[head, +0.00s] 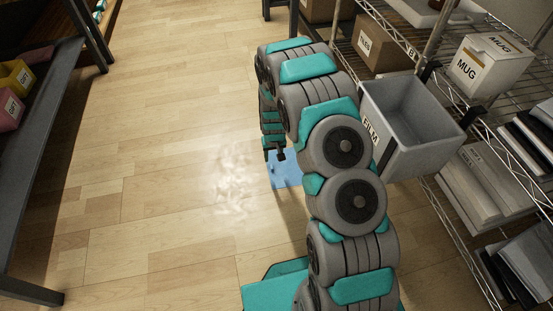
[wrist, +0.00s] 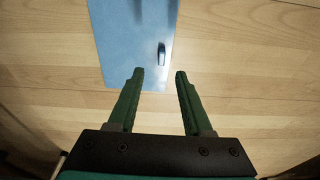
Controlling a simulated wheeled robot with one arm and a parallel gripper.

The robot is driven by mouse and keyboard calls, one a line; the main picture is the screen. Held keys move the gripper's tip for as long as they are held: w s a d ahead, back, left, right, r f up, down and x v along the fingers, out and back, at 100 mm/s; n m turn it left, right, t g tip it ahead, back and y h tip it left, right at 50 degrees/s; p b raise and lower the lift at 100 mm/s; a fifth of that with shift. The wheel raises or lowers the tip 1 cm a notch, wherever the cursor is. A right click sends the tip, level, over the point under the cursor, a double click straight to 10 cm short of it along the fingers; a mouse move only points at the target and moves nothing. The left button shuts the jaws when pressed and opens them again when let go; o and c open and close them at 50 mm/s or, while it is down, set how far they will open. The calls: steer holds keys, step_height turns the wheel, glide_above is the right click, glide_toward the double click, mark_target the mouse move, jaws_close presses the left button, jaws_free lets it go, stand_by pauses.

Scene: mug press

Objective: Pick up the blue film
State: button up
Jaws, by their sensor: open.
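The blue film (head: 286,169) is a flat, light-blue sheet lying on the wooden floor, partly hidden behind my arm in the head view. In the wrist view the blue film (wrist: 118,45) fills the top middle, with a small dark raised piece near its right edge. My gripper (wrist: 160,73) is open and empty, its two green fingers pointing at the sheet's near edge. The left fingertip overlaps the sheet in the picture, and the right one is just beyond its right edge. In the head view my gripper (head: 274,158) is low over the sheet; its height above it is unclear.
A grey bin labelled FILM (head: 415,125) hangs on the wire shelf at right. A white MUG box (head: 490,65) and a brown box (head: 380,42) stand on the rack. A dark shelf (head: 40,130) with yellow and pink bins is at left. The floor between is clear.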

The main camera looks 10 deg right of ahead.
mark_target(272, 166)
steer(key=shift+w+f, duration=0.3)
steer(key=shift+f, duration=0.35)
steer(key=shift+w+a+f+b, duration=0.1)
steer(key=shift+w+f+b, duration=0.05)
steer(key=shift+f, duration=1)
steer(key=shift+w+f+b, duration=0.2)
steer(key=shift+f, duration=0.95)
steer(key=shift+w+a+f+b, duration=0.1)
steer(key=shift+w+f+b, duration=0.05)
steer(key=shift+f, duration=1)
steer(key=shift+c, duration=0.2)
jaws_close()
